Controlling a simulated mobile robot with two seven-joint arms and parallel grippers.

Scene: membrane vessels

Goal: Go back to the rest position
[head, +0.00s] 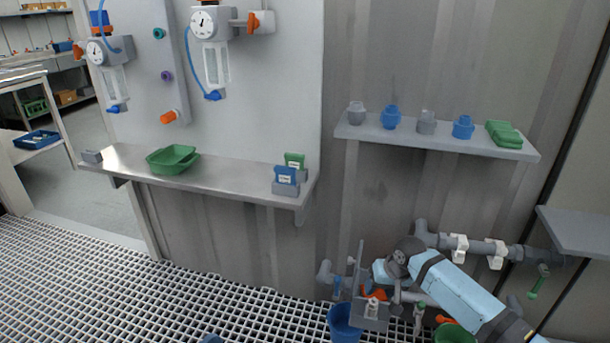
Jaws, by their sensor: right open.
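My right arm (460,297), light blue with dark joints, reaches in from the lower right corner. Its gripper (368,288) is open in front of the wall's foot, near the pipework and above the blue bucket (344,322). I see nothing held between its jaws, though pipes and valves behind it clutter the view. My left gripper is not in view.
A steel shelf (225,177) bears a green tray (172,160) and small blue and green boxes. A right-hand shelf (437,139) holds grey and blue fittings. A grey pipe (480,246) runs behind my right arm. The grated floor (130,290) at left is clear.

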